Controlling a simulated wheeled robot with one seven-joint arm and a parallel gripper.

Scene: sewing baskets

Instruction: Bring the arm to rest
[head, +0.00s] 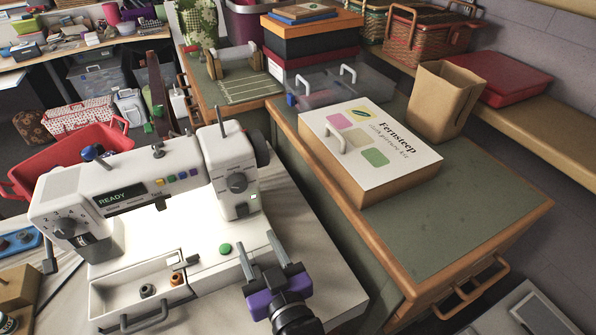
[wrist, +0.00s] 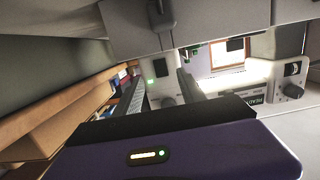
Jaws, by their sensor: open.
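My gripper (head: 265,262) is in the lower middle of the head view, in front of the right end of a white sewing machine (head: 175,262). Its two grey fingers point up and away, spread apart, with nothing between them. In the wrist view the purple gripper body (wrist: 180,155) fills the bottom. The sewing machine (wrist: 220,90) shows beyond it, with its lit work area and part of the READY display. I cannot tell from these views how far the fingers are from the machine.
A green-topped cabinet (head: 470,215) with wooden edges stands to the right, bearing a Fernsteep kit box (head: 365,140) and a brown paper bag (head: 440,100). A red case (head: 500,78) and wicker baskets (head: 425,32) are behind. The cabinet top's front right is clear.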

